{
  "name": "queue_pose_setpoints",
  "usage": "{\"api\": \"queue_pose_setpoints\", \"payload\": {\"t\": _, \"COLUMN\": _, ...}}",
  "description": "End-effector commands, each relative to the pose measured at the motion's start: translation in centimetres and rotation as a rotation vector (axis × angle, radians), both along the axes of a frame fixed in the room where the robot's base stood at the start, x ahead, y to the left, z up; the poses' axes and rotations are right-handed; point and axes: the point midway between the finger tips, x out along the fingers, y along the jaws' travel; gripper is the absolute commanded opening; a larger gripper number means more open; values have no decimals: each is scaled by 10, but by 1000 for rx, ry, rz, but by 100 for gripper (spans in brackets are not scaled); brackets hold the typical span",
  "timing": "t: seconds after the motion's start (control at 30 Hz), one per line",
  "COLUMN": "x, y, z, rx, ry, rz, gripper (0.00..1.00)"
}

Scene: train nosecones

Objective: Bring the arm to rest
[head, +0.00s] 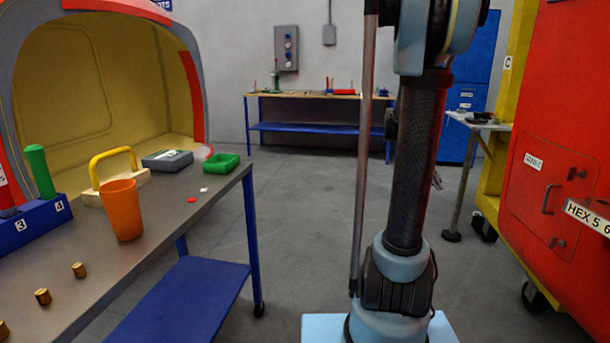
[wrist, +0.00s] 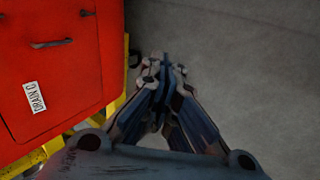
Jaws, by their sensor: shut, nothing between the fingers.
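My arm stands upright in the right half of the head view, and its upper end runs out of the top of the picture. In the wrist view my gripper (wrist: 162,65) is shut and empty, with its fingers together over bare grey floor. A red nosecone panel (wrist: 65,60) with a dark handle and a "DRAIN" label lies to the left of the gripper, apart from it. The same red nosecone (head: 565,130) stands at the right of the head view. A small part that may be my gripper shows behind the arm, too small to judge.
A grey side table (head: 478,122) stands right of my arm. Floor between is clear.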

Motion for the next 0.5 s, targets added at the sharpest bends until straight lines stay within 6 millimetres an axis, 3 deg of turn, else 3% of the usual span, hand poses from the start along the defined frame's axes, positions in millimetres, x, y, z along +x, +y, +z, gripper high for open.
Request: {"api": "queue_pose_setpoints", "payload": {"t": 0.5, "x": -88, "y": 114, "z": -24, "rx": 230, "ry": -109, "rz": 159, "gripper": 0}}
